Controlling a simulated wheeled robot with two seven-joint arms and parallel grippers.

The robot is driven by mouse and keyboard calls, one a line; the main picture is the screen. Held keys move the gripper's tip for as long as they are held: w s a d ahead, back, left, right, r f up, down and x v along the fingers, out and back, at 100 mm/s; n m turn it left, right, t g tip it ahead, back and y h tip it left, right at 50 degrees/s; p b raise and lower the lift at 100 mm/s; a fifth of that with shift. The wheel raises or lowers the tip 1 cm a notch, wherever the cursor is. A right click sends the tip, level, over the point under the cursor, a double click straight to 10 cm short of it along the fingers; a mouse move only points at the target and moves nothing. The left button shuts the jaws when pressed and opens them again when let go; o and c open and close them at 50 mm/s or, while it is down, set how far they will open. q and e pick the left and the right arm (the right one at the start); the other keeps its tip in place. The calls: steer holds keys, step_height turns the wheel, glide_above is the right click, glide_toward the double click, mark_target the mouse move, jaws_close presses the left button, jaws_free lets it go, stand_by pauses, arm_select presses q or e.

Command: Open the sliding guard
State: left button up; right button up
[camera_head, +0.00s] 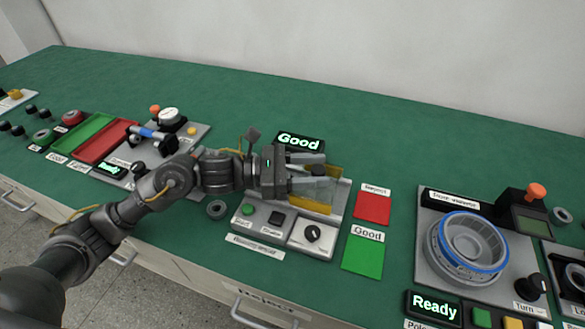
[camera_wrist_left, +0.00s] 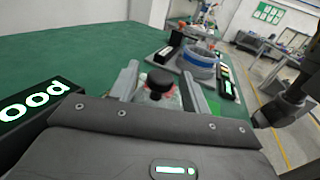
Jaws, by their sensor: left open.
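The sliding guard (camera_head: 323,203) is a clear cover with yellow edges on the grey test station in the middle of the bench. My left gripper (camera_head: 318,179) is open and reaches over the guard from the left. In the left wrist view, the gripper's two fingers (camera_wrist_left: 159,84) stand on either side of a black round knob (camera_wrist_left: 160,80), which sits on a clear part with reddish detail below. The fingers look apart from the knob. Contact is hard to judge. The gripper hides part of the guard in the head view. My right gripper is not clearly visible.
A lit "Good" display (camera_head: 299,141) stands just behind the station. Buttons and a dial (camera_head: 312,233) line its front. Red (camera_head: 372,207) and green (camera_head: 363,256) pads lie to the right, then a station with a blue-ringed hub (camera_head: 466,247). The bench's back is clear.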

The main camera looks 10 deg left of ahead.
arm_select(q)
steer(key=a, duration=0.3)
steer(key=s+a+b, duration=0.1)
steer(key=a, duration=0.2)
steer(key=a+b, duration=0.1)
steer(key=a, duration=0.1)
steer(key=shift+s+a, duration=0.4)
steer(key=shift+a, duration=0.35)
arm_select(e)
steer(key=w+a+r, duration=0.2)
steer(key=w+r, duration=0.3)
steer(key=shift+a, duration=0.3)
steer(key=shift+r, duration=0.1)
arm_select(q)
steer(key=shift+s, duration=0.1)
